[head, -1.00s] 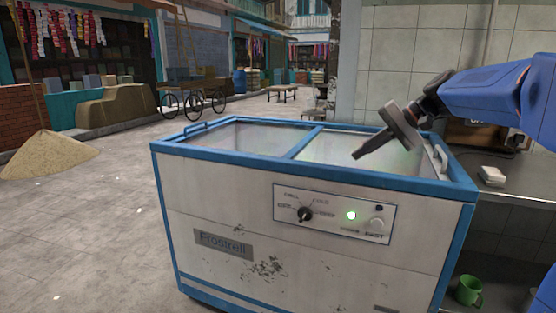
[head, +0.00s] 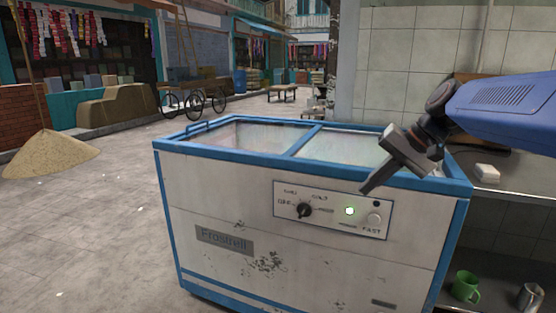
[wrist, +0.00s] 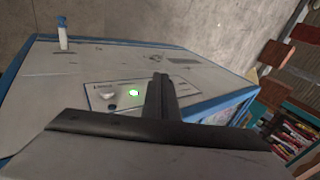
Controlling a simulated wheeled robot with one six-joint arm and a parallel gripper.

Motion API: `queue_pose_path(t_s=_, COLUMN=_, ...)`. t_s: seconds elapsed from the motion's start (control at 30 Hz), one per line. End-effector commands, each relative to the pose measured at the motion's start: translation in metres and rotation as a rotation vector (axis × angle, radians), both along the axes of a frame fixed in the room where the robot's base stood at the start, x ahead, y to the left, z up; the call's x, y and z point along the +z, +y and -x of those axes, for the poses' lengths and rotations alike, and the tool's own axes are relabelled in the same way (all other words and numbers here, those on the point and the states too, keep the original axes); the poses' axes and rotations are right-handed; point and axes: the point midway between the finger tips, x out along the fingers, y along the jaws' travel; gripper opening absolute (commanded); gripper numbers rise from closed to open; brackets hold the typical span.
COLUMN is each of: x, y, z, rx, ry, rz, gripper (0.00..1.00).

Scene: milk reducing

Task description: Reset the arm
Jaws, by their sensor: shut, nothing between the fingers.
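My gripper (head: 366,189) is shut and empty. It hangs from my blue arm at the right in the head view, in front of the right part of the freezer's top edge, pointing down and left. In the wrist view its shut fingers (wrist: 160,92) point toward the freezer's front panel. The chest freezer (head: 300,240) is white with blue edges and a glass top. Its control panel (head: 330,223) carries a black knob (head: 304,210), a lit green light (head: 349,211) and a pale round button (head: 374,219). No contact between fingers and panel can be made out.
A counter (head: 515,200) at the right holds a small white block (head: 487,172). A green mug (head: 466,286) and a metal cup (head: 529,297) stand on a lower shelf. A sand heap (head: 50,155) lies at the far left. The paved floor left of the freezer is clear.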

Motion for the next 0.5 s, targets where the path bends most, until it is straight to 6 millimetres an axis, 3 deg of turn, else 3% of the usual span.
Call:
queue_pose_path(t_s=0.1, x=-0.022, y=-0.001, z=0.043, rx=0.017, ry=-0.016, rz=0.089, gripper=0.00)
queue_pose_path(t_s=0.5, x=-0.107, y=-0.027, z=0.167, rx=0.094, ry=-0.097, rz=0.397, gripper=0.00)
